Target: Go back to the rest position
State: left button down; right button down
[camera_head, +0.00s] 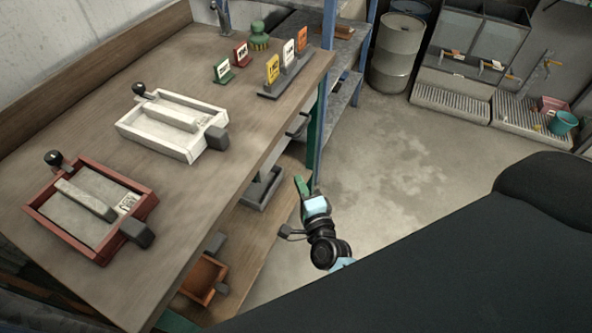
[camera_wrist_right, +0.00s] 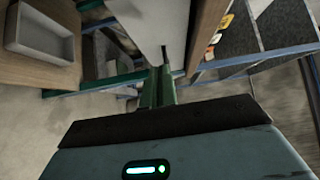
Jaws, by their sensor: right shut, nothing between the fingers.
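My right gripper (camera_head: 302,186) has green fingers and sits in the middle of the head view, beyond the table's right edge and over the floor. It is shut with nothing held. In the right wrist view its green fingers (camera_wrist_right: 158,88) lie together in the middle, pointing away from the camera. My left gripper does not show in either view.
The wooden table (camera_head: 75,140) holds a red tray (camera_head: 137,205), a white tray (camera_head: 150,143) and several small signs (camera_head: 272,68). A blue-framed shelf (camera_head: 327,55) stands behind my right gripper. Grey drums (camera_head: 398,50) stand at the back; the floor (camera_head: 410,150) to the right is clear.

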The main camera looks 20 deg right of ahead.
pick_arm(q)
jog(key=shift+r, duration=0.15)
pick_arm(e)
jog(key=s, duration=0.3)
jog(key=shift+s, duration=0.1)
